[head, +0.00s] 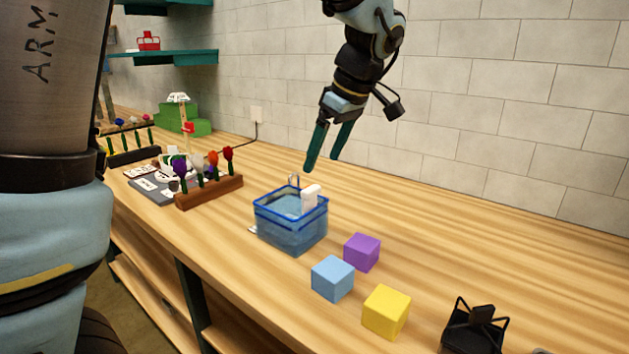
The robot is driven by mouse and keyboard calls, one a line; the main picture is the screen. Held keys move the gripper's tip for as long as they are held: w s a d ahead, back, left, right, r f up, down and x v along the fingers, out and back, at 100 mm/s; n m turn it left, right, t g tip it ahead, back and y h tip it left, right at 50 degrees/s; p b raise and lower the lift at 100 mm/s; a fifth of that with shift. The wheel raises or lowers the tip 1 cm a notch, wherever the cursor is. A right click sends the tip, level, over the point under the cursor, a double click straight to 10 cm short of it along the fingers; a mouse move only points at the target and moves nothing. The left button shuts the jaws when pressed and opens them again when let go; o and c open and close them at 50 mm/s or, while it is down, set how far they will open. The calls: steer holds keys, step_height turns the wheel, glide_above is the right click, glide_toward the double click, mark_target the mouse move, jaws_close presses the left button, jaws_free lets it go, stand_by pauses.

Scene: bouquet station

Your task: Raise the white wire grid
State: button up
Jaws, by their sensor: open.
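My gripper (322,163) hangs in the air above and slightly right of a see-through blue basin (290,233). Its two green fingers point down, apart, with nothing between them. The basin stands on the wooden counter. A small white piece (311,196) sticks up at the basin's back right side, below the fingertips and apart from them. A thin grey wire loop (293,181) rises at the back rim. I cannot clearly make out a white wire grid; whether the white piece or loop belongs to it, I cannot tell.
Light blue (332,278), purple (362,252) and yellow (386,311) cubes stand right of the basin, near a black wire-framed object (474,328). A wooden rack (209,193) of flowers stands left. The counter behind the cubes is clear up to the tiled wall.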

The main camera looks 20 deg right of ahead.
mark_target(311, 188)
steer(key=p+x, duration=0.1)
steer(key=x, duration=0.6)
steer(key=shift+f, duration=0.15)
steer(key=shift+c, duration=0.2)
jaws_close()
stand_by(0.5)
